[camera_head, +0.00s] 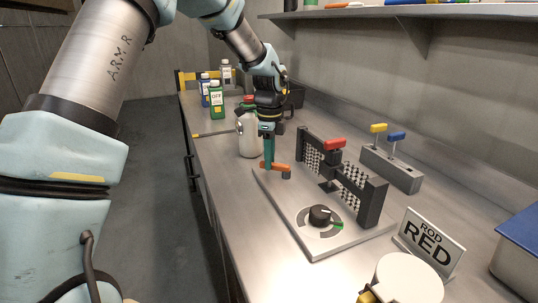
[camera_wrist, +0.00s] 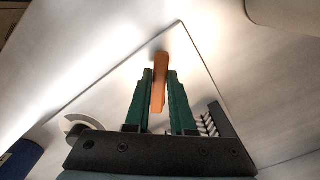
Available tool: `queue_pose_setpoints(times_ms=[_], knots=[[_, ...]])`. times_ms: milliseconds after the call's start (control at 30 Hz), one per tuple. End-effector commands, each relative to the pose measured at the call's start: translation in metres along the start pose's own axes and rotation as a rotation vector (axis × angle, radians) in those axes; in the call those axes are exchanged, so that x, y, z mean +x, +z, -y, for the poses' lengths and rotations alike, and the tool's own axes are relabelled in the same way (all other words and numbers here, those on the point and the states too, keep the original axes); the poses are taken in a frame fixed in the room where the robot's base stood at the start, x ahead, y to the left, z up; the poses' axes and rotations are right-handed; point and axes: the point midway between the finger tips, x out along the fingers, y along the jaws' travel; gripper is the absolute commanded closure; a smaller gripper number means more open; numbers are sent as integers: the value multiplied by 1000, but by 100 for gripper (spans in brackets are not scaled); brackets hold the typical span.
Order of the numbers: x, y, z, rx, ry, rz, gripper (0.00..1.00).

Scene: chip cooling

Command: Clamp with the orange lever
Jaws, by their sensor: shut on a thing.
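The orange lever (camera_head: 279,168) sits on the left side of a grey baseplate (camera_head: 318,245), close to a dark block. My gripper (camera_head: 268,160) reaches down to it from above. In the wrist view my gripper (camera_wrist: 159,90) has its two green fingers on either side of the orange lever (camera_wrist: 160,78), shut on it. The lever's pivot is partly hidden.
A white jug (camera_head: 249,138) stands just behind my gripper. A grey holder (camera_head: 390,167) with yellow and blue handles is at the right. Bottles (camera_head: 216,100) stand at the back.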

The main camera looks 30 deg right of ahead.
Motion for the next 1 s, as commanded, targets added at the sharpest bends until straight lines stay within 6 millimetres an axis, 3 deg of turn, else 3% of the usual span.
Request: queue_pose_setpoints(times_ms=[600,1000], knots=[[-2,-8,26,537,-1,-2,100],[-1,-13,33,699,-2,-1,100]])
